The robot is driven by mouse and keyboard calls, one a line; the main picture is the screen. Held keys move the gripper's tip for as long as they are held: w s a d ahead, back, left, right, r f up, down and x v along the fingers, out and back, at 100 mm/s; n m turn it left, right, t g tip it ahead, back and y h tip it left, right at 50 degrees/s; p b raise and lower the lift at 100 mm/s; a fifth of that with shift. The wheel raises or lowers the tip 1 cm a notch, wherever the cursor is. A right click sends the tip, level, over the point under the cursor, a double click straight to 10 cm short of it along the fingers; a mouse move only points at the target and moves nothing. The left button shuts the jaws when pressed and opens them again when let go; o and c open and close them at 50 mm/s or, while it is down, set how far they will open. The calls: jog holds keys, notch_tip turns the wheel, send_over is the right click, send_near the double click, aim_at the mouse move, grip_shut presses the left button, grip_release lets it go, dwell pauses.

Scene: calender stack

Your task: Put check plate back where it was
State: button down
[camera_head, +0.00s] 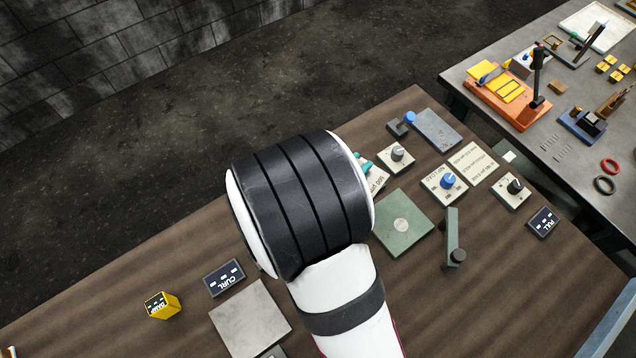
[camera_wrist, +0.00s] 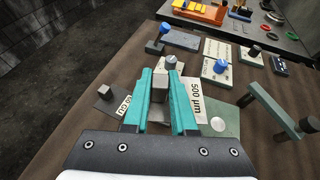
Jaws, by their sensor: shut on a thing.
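My gripper (camera_wrist: 160,88) has its two teal fingers closed on a small grey block (camera_wrist: 158,82) in the wrist view. The block may be the grip of the check plate; I cannot tell, as the fingers hide much of what lies below. A white label reading "500 µm" (camera_wrist: 196,98) shows just right of the right finger. A dark plate (camera_wrist: 104,93) with a "50 GU" label (camera_wrist: 125,106) lies left of the left finger. In the head view my wrist covers most of the gripper; only a teal fingertip (camera_head: 363,164) shows.
A green plate with a pale disc (camera_head: 403,222) lies right of my gripper, with a grey-green bar and knob (camera_head: 453,238) beyond. Knob panels (camera_head: 447,184) and a blue-grey slab (camera_head: 437,130) stand behind. A grey plate (camera_head: 250,318) and yellow block (camera_head: 162,306) lie front left.

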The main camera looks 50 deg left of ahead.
jog(key=shift+n+y, duration=0.6)
jog(key=shift+y, duration=0.1)
jog(key=s+a+f, duration=0.2)
jog(key=s+a, duration=0.1)
jog(key=s+a+f, duration=0.2)
jog(key=s+a, duration=0.1)
jog(key=a, duration=0.1)
jog(key=s+a+f, duration=0.2)
jog(key=s+a, duration=0.1)
jog(key=shift+s+a+f, duration=0.1)
jog(key=shift+a+f, duration=0.1)
jog(key=shift+a, duration=0.2)
jog(key=shift+s+a+f, duration=0.15)
jog(key=shift+a+f, duration=0.05)
jog(key=shift+f, duration=0.95)
jog(key=shift+s+a+f, duration=0.15)
jog(key=shift+f, duration=0.95)
jog(key=c, duration=0.7)
grip_release()
jog(key=shift+f, duration=0.15)
jog(key=shift+c, duration=0.2)
